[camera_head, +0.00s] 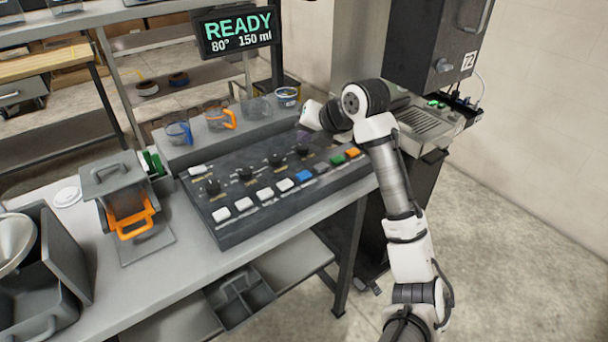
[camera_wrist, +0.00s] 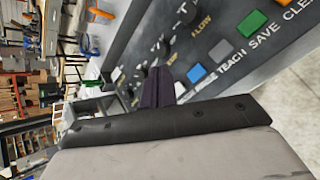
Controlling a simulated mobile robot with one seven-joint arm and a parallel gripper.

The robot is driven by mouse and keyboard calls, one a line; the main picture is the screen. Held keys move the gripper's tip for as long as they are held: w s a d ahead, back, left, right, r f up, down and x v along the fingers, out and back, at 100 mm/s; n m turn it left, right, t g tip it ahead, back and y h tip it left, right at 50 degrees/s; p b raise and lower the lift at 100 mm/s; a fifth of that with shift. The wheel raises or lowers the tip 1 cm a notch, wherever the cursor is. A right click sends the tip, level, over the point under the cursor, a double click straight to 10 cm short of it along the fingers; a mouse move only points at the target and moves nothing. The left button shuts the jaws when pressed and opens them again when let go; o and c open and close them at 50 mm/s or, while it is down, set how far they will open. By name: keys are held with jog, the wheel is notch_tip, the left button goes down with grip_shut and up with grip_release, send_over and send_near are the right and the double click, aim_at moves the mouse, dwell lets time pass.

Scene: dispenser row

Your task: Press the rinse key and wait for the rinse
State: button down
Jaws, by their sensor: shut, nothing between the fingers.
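The control panel (camera_head: 258,219) on the bench has a front row of keys: several white ones, then blue, grey, green and orange. The blue key (camera_head: 303,176) also shows in the wrist view (camera_wrist: 196,73); its lettering there is partly covered and hard to read. The grey (camera_wrist: 222,47) and green (camera_wrist: 252,23) keys line up with TEACH and SAVE. My gripper (camera_wrist: 157,87) is shut and empty, its dark fingers over the panel, apart from the keys. In the head view it is over the panel's back right part. The display (camera_head: 237,31) reads READY, 80°, 150 ml.
Measuring cups, one with an orange handle (camera_head: 220,118), stand on the ledge behind the panel. A grey container with an orange handle (camera_head: 123,200) is left of it. A dispensing machine (camera_head: 430,50) with a drip grate stands at right. The space above the front keys is clear.

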jog(key=b, duration=0.4)
send_over(306, 176)
notch_tip(306, 176, down, 7)
jog(key=shift+s+f, duration=0.1)
jog(key=shift+f+b, duration=0.35)
jog(key=shift+f, duration=0.1)
jog(key=shift+f, duration=0.1)
dwell(1.3)
jog(key=shift+f+b, duration=0.35)
jog(key=shift+b, duration=0.25)
jog(key=shift+f+b, duration=0.5)
dwell(0.4)
jog(key=shift+r, duration=0.1)
jog(key=shift+r+p, duration=0.45)
jog(key=shift+r, duration=0.4)
